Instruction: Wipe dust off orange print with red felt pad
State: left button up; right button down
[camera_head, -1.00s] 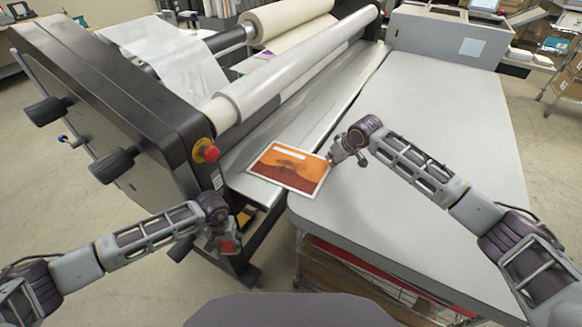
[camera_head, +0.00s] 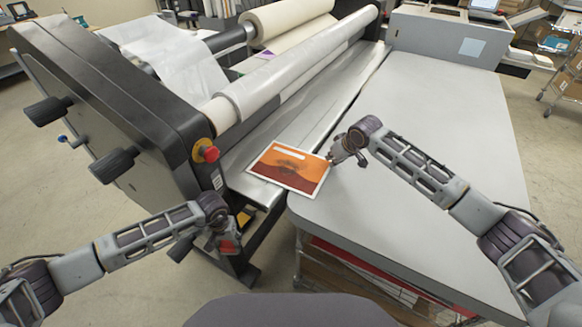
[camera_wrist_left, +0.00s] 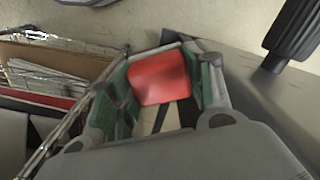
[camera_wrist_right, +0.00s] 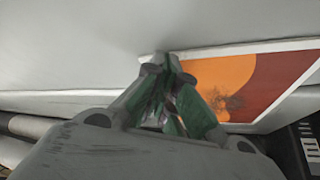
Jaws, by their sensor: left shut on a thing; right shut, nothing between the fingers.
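The orange print (camera_head: 288,168) lies flat across the laminator's front bed and the grey table's edge, with a dark smudge of dust near its middle. In the right wrist view the print (camera_wrist_right: 275,75) shows the dust at its lower part. My left gripper (camera_head: 229,240) is shut on the red felt pad (camera_wrist_left: 158,78), held in the air left of the table's near corner and apart from the print. The pad shows as a small red patch in the head view. My right gripper (camera_head: 334,160) is shut and empty at the print's right edge; I cannot tell whether it touches it.
The laminator (camera_head: 110,95) with its rollers and red stop button (camera_head: 209,153) stands to the left of the print. The grey table (camera_head: 440,120) is clear to the right. A wire rack with boxes (camera_head: 355,275) is below the table.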

jog(key=shift+f, duration=0.45)
pick_arm(q)
jog(key=shift+r, duration=0.2)
pick_arm(e)
jog(key=shift+r, duration=0.2)
